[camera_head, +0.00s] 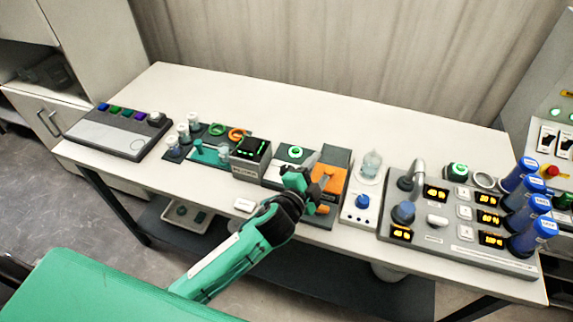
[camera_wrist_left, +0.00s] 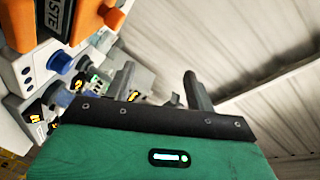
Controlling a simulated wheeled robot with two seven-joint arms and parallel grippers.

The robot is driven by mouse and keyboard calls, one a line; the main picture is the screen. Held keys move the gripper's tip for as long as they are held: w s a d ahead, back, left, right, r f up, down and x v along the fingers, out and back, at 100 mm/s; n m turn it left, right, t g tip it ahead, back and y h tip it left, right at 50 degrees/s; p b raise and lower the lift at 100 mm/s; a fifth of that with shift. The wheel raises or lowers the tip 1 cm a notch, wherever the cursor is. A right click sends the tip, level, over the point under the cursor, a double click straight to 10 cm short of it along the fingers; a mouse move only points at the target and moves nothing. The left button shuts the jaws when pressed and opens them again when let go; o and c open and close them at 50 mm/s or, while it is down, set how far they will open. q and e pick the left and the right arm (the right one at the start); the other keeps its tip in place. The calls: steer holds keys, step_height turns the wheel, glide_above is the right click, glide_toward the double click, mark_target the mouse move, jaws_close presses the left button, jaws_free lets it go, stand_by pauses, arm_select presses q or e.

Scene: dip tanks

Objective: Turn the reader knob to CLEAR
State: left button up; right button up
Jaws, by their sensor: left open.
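My left gripper (camera_head: 300,176) comes in from the front and hangs over the front part of a dark grey unit with a green ring light (camera_head: 295,152). Its jaws are open, with nothing seen between them. In the wrist view the two dark fingers of the left gripper (camera_wrist_left: 160,90) stand apart. I cannot make out the reader knob or a CLEAR mark; the gripper covers part of this unit. A small black box with green lit dots (camera_head: 250,148) stands just left of it. My right gripper is not in view.
An orange block (camera_head: 328,179) stands close right of the gripper; an orange part marked WASTE (camera_wrist_left: 110,18) shows in the wrist view. A blue-knobbed unit (camera_head: 361,203) and a grey panel with amber displays (camera_head: 460,250) are further right. The table's back (camera_head: 320,110) is clear.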

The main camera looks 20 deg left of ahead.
arm_select(q)
steer(key=d+r+m+g+h, duration=0.4)
steer(key=d+r+m+h, duration=0.7)
steer(key=m, duration=0.6)
steer(key=m+g+y+p, duration=0.2)
steer(key=m+g+y, duration=1.25)
steer(key=m, duration=1.05)
glide_above(286, 168)
step_height(286, 168, down, 9)
steer(key=t+y, duration=0.1)
steer(key=t, duration=0.1)
step_height(286, 168, down, 12)
steer(key=p, duration=0.4)
steer(key=shift+f, duration=0.5)
